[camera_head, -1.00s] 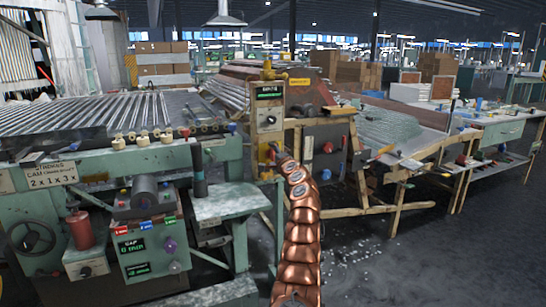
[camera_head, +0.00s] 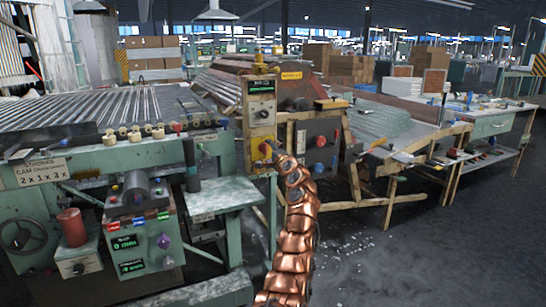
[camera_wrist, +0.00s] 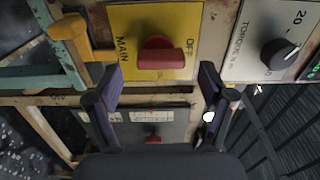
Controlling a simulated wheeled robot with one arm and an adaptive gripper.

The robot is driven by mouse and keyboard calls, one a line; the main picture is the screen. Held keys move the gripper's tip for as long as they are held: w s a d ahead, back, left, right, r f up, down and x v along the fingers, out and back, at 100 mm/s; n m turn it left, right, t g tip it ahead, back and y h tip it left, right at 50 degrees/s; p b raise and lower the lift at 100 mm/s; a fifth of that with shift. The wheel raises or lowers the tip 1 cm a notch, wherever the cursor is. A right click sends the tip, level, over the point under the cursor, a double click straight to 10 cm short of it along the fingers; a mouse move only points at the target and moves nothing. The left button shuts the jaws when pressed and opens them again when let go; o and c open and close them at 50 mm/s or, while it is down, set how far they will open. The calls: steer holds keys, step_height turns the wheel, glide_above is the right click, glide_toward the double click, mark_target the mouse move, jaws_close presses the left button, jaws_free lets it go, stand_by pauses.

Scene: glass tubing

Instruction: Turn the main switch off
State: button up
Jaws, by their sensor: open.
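The main switch is a red knob (camera_wrist: 162,52) on a yellow plate (camera_wrist: 124,17) in the wrist view. The plate reads MAIN at the left and OFF at the right, with the lettering turned sideways. The knob's grip bar lies level across the picture. My gripper (camera_wrist: 162,72) is open and empty. Its two dark fingers stand left and right of the knob, with clear space on both sides. I cannot tell how far the tips are from the plate.
A torque dial (camera_wrist: 279,53) sits right of the plate in the wrist view. Another red knob (camera_wrist: 153,140) is on a grey panel below. A yellow bracket (camera_wrist: 77,35) stands left of the plate. In the head view, a roller table (camera_head: 90,115) is at left.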

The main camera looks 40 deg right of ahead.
steer(key=shift+v, duration=1.9)
steer(key=shift+a, duration=0.15)
